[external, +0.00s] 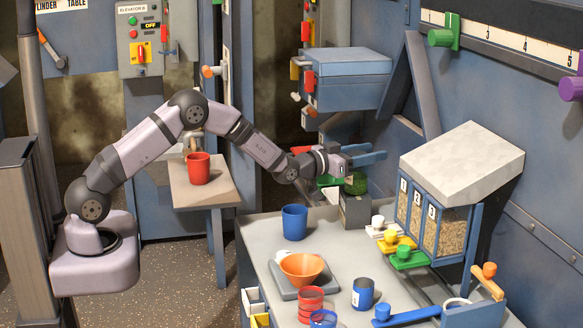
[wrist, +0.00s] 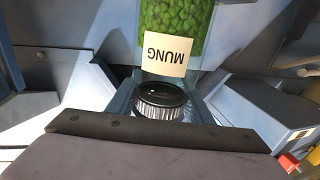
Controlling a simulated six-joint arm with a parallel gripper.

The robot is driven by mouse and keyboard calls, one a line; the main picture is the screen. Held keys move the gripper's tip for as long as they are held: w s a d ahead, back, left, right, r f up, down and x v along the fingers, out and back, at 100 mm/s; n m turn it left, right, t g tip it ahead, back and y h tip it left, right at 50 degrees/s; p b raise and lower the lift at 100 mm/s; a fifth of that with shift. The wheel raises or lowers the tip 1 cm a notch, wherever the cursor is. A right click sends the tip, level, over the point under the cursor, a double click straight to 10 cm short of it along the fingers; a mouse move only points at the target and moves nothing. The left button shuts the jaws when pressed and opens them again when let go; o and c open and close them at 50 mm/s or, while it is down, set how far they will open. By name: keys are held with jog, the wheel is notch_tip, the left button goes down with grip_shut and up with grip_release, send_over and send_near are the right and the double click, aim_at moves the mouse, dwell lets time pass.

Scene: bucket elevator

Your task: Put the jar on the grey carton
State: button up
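The jar (external: 356,183) of green beans shows in the external view below and beside my gripper (external: 364,160), partly hidden. The grey carton (external: 355,211) stands at the back of the table, directly below the jar in the picture. I cannot tell whether jar and carton touch. My gripper's fingers are not clear enough to tell whether they close on the jar.
A seed bin (external: 462,160) with coloured levers stands right of the carton. A red cup (external: 198,168) sits on a side shelf.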

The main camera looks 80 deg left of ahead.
jog(key=shift+o, duration=1.1)
jog(key=shift+r, duration=0.1)
jog(key=shift+s+d, duration=0.1)
jog(key=shift+s, duration=0.4)
jog(key=b+v, duration=0.2)
jog(key=v, duration=0.9)
